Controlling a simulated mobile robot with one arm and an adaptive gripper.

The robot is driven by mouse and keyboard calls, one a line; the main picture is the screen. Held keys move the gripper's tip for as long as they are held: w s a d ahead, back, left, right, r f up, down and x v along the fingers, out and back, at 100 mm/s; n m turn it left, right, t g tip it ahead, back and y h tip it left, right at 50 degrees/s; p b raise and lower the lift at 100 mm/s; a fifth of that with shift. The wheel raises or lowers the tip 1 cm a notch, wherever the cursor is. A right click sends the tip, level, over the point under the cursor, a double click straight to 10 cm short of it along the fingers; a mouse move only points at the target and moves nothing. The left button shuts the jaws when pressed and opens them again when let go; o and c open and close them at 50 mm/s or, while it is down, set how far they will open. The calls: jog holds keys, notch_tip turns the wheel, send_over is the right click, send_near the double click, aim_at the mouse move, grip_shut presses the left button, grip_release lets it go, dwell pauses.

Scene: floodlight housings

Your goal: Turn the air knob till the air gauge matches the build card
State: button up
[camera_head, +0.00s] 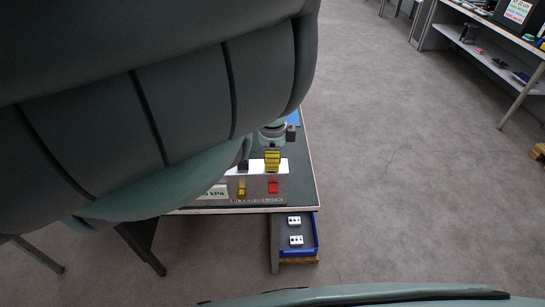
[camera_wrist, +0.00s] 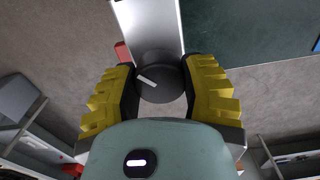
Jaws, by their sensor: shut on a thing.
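The black round knob (camera_wrist: 160,78) with a white pointer line sits on a pale panel in the wrist view. Its pointer slants toward the upper left. My gripper (camera_wrist: 163,88) has its yellow-padded fingers on both sides of the knob and is shut on it. I cannot make out the build card.
The box front has a yellow part (camera_head: 241,188) and a red part (camera_head: 273,187). A blue tray (camera_head: 315,236) with white pieces sits low beside the table leg. A shelf unit with a printed sign (camera_head: 518,10) stands at upper right. The grey floor between is clear.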

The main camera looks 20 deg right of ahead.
jog(key=shift+w+m, duration=0.1)
jog(key=shift+m, duration=1)
jog(key=o, duration=1.2)
jog(key=shift+o, duration=0.2)
jog(key=shift+r, duration=0.1)
notch_tip(320, 180, up, 4)
jog(key=shift+w+a+r, duration=0.1)
jog(key=shift+r, duration=0.05)
jog(key=shift+s+r, duration=0.35)
jog(key=shift+r, duration=0.55)
jog(key=shift+w+r, duration=0.15)
jog(key=shift+r, duration=0.4)
